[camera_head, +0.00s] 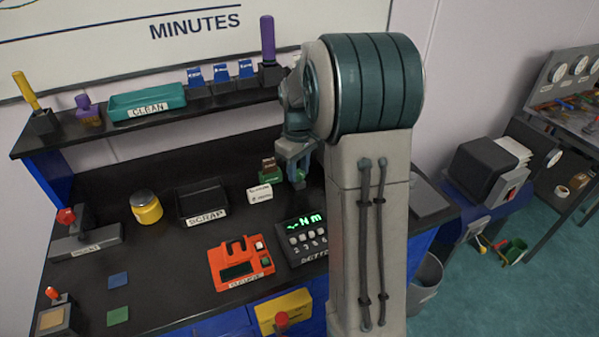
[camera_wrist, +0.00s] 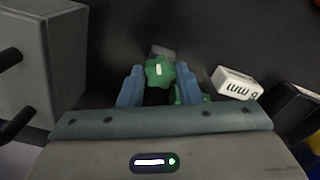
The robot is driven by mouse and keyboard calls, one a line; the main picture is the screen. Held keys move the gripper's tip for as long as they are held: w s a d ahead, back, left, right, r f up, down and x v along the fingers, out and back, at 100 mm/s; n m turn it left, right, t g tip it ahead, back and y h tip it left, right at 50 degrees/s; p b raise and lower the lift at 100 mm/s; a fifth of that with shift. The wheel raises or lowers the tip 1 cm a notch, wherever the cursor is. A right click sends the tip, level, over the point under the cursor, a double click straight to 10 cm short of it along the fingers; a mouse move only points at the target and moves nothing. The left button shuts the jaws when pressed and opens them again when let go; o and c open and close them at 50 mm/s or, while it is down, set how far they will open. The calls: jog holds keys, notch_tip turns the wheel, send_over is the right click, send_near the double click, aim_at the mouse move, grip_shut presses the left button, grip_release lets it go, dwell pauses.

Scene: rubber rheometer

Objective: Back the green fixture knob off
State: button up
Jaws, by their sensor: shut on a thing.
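The green fixture knob (camera_wrist: 160,71) shows in the wrist view as a lobed green piece with a white mark on top. My gripper (camera_wrist: 158,84) is shut on it, with one blue finger on each side. More green, likely part of the fixture, shows just below the knob by the right finger. In the head view my gripper (camera_head: 297,158) reaches down to the small green fixture (camera_head: 299,179) on the bench. The knob itself is mostly hidden there behind the gripper.
A small white block (camera_head: 259,193) with lettering lies close beside the fixture; it also shows in the wrist view (camera_wrist: 237,84). The SCRAP bin (camera_head: 203,200), red gauge (camera_head: 240,263) and digital display box (camera_head: 303,238) stand nearby. The shelf (camera_head: 150,120) runs behind.

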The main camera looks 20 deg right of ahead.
jog(key=n, duration=0.4)
jog(key=shift+n, duration=0.3)
jog(key=n+p, duration=0.1)
jog(key=n, duration=0.1)
jog(key=shift+n, duration=1.3)
jog(key=n+p, duration=0.1)
jog(key=n, duration=0.1)
jog(key=shift+s+n, duration=0.1)
jog(key=shift+n, duration=1.2)
